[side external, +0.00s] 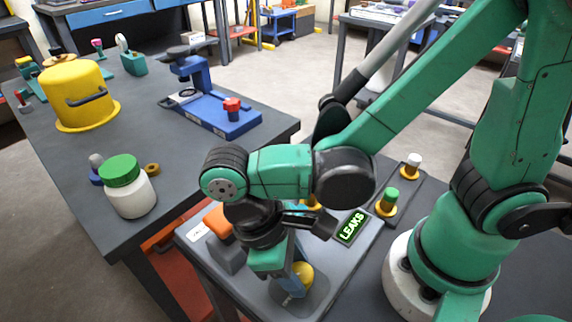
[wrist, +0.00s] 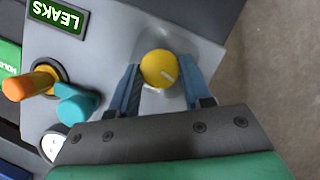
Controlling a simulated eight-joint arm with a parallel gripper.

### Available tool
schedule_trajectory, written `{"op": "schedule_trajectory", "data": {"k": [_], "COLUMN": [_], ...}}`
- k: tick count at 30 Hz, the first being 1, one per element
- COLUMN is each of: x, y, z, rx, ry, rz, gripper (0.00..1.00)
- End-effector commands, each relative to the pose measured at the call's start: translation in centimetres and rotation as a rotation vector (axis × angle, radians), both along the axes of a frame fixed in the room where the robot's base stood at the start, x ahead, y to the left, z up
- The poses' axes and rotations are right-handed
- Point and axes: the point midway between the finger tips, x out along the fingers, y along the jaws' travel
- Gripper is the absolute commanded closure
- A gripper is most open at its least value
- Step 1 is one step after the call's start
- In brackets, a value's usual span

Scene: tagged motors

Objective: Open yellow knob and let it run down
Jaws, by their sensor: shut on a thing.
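In the side view the yellow knob (side external: 302,274) shows partly behind the fingers of my gripper (side external: 297,277), which points down at the panel's front corner. A lit green sign reading LEAKS (wrist: 58,17) is on the panel; it also shows in the side view (side external: 351,227).
An orange handle (wrist: 30,84) and a teal knob (wrist: 77,104) stand left of my gripper in the wrist view. A green-topped post (side external: 387,200) and a white-topped post (side external: 410,165) stand near my base. The neighbouring table holds a yellow pot (side external: 77,95), a green-lidded jar (side external: 130,190) and a blue stand (side external: 215,110).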

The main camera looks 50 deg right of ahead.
Motion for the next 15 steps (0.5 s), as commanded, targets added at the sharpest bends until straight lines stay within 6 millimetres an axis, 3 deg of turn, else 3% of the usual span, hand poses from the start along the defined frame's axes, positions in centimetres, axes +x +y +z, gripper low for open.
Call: {"op": "schedule_trajectory", "data": {"k": [15], "x": [-0.07], "y": [0.14], "z": [-0.02], "rx": [0.001], "ry": [-0.002], "rz": [0.219], "gripper": [1.0]}}
